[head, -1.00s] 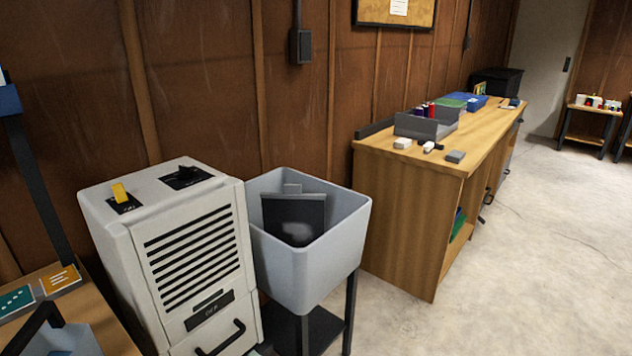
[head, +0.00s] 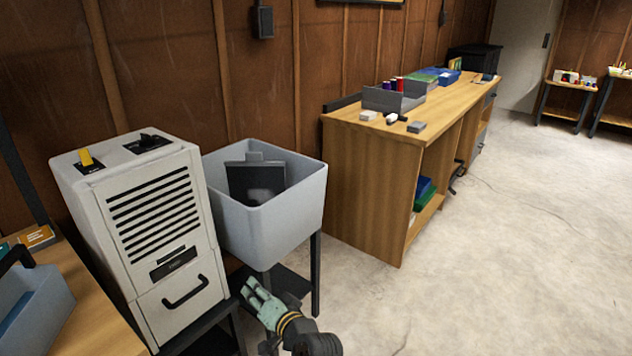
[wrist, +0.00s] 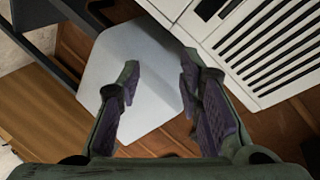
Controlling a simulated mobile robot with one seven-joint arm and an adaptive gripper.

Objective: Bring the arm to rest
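My gripper (head: 256,292) shows low in the head view, in front of the grey tub's stand and to the right of the white slatted unit. The forearm behind it comes from the bottom edge. In the wrist view my gripper (wrist: 160,78) has its two fingers well apart, with nothing between them. A pale grey surface, seemingly the tub (wrist: 138,50), lies beyond the fingers. The arm's upper links are out of view.
The white unit (head: 150,235) and the grey tub (head: 265,222) on its dark stand are close by. A wooden workbench (head: 365,190) stands behind to the right. A small table (head: 75,310) is at the lower left. The pale floor (head: 490,270) at right is clear.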

